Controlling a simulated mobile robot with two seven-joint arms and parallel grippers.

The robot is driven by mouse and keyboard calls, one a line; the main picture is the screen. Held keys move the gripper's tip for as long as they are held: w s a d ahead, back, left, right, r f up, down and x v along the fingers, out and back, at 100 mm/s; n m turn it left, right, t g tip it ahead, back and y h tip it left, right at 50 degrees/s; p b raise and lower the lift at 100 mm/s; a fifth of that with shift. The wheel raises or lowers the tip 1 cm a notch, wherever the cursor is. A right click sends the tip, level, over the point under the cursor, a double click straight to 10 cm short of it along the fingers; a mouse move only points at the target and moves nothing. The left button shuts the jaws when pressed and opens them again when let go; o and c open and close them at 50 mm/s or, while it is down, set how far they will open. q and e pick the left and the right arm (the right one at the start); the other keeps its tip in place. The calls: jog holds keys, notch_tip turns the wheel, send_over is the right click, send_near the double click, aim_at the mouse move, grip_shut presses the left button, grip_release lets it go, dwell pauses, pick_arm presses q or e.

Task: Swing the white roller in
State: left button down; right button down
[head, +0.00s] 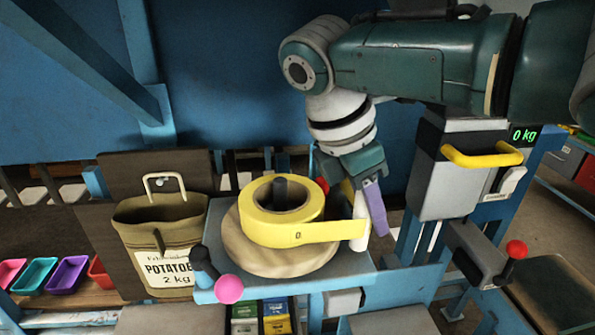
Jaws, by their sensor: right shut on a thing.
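The white roller (359,232) stands upright at the right end of the yellow tape strip, beside the large yellow roll (255,228). My right gripper (364,200) reaches down from above, its fingers closed around the upper part of the roller. One finger is purple; the other is partly hidden. The strip of the yellow roll, marked "0", runs right to the roller. The roll lies on a round pale sack-like disc (240,262) around a dark post. My left gripper is not in view.
An open potato sack (160,225) hangs at the left. A pink-knobbed lever (229,289) is at the front, a red-knobbed lever (516,249) at the right. A grey box with a yellow handle (482,155) stands right of my gripper. Coloured trays (69,274) sit far left.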

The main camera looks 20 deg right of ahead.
jog(key=c, duration=0.6)
grip_release()
jog(key=v, duration=1)
jog(key=shift+b, duration=0.35)
